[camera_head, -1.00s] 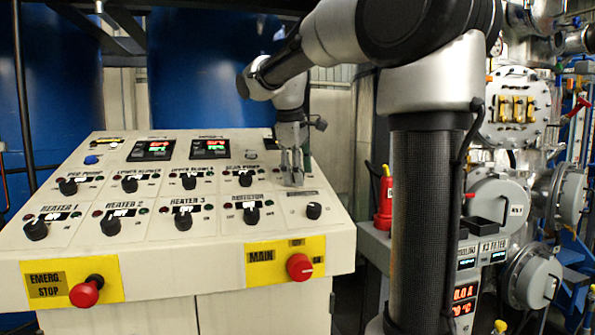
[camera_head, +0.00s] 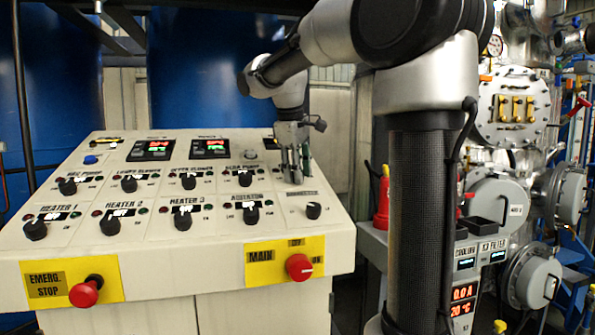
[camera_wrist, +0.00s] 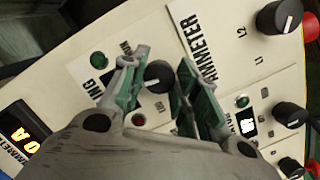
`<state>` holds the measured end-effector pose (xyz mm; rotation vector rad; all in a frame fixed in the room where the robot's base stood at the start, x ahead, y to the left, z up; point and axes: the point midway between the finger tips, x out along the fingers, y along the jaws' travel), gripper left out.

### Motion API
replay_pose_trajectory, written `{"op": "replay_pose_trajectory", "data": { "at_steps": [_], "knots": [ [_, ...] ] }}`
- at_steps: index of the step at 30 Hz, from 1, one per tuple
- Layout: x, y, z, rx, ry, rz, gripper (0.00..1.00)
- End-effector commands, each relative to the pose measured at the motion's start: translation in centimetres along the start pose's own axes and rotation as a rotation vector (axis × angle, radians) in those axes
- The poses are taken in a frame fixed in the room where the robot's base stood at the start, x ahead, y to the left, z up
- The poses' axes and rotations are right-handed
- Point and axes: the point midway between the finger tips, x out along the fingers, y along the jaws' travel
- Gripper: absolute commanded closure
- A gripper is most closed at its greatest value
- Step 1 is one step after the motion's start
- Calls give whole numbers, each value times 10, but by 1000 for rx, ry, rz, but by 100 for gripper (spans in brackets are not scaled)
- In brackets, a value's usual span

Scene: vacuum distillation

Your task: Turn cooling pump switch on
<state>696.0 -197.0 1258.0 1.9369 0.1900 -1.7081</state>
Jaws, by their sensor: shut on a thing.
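The cooling pump switch is a black round knob (camera_wrist: 158,75) on the cream panel, seen in the wrist view with a partly hidden label ending in "NG". A green lamp (camera_wrist: 98,60) and a red lamp (camera_wrist: 138,120) sit beside it. My gripper (camera_wrist: 163,78) has its two green-lined fingers on either side of the knob and is shut on it. In the head view my gripper (camera_head: 292,178) points down at the right end of the panel's upper switch row and hides this knob. The knob's setting is hard to read.
The control panel (camera_head: 150,262) carries several other black knobs close by, including the knob below right (camera_head: 313,210). A red emergency stop button (camera_head: 84,294) and a red main switch (camera_head: 299,267) are on its front. A red bottle (camera_head: 383,203) stands to the right.

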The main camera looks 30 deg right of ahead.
Motion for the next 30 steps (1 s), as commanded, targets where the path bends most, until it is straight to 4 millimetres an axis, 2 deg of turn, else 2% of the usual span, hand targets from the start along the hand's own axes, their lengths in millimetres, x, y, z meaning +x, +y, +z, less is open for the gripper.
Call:
{"op": "replay_pose_trajectory", "data": {
  "at_steps": [18,30],
  "knots": [
    [0,2,0,549,-21,-122,93],
    [-1,2,0,800,-29,-177,93]
  ]
}}
